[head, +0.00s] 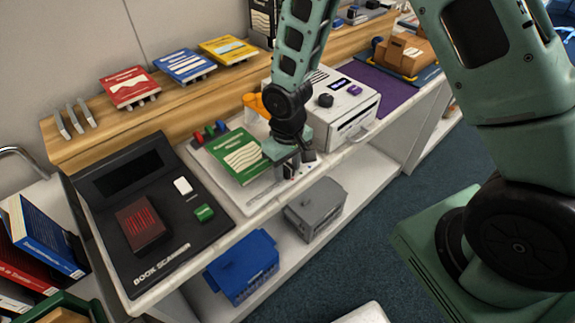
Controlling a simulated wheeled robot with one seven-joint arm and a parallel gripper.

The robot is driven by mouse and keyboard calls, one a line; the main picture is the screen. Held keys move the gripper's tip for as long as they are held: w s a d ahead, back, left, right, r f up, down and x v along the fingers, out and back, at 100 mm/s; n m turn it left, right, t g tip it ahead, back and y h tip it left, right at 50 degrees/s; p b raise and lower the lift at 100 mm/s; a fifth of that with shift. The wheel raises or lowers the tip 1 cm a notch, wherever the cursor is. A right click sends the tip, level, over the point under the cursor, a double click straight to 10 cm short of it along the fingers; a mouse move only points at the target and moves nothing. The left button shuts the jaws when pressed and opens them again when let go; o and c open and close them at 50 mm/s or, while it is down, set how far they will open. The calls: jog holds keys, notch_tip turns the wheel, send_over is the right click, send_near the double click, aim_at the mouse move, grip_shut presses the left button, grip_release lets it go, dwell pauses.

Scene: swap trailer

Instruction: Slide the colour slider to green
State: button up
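A white board (240,202) lies on the counter between the black book scanner and the white box. A green booklet (240,157) lies on it. Three small coloured pieces stand at its back left: red (197,137), green (210,131) and blue (221,126). My gripper (292,170) points down over the right front part of the board, right of the booklet. Its fingertips are close to the board; whether they are open or shut on something is unclear. No colour slider can be clearly made out; the gripper hides part of the board.
The book scanner (105,205) is at left, with a red-lit window and green button. The white box (340,108) with a black knob stands right of my gripper. Blue (243,267) and grey (316,207) bins sit below. Booklets stand on the wooden ledge (165,108) behind.

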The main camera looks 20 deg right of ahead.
grip_shut()
jog(key=shift+w+d, duration=0.25)
jog(key=shift+d, duration=0.5)
jog(key=shift+w+d, duration=0.25)
jog(key=shift+d, duration=0.45)
jog(key=shift+o, duration=1.3)
grip_release()
jog(key=shift+r, duration=0.1)
notch_tip(320, 180, up, 17)
jog(key=shift+r, duration=0.15)
jog(key=s+a+r+n, duration=0.1)
jog(key=s+a, duration=0.3)
jog(key=s, duration=0.6)
jog(key=s+a+r+n, duration=0.2)
jog(key=s+a, duration=0.3)
jog(key=s, duration=0.6)
jog(key=shift+s+n+y, duration=0.25)
jog(key=shift+n+y, duration=0.05)
jog(key=shift+n, duration=0.3)
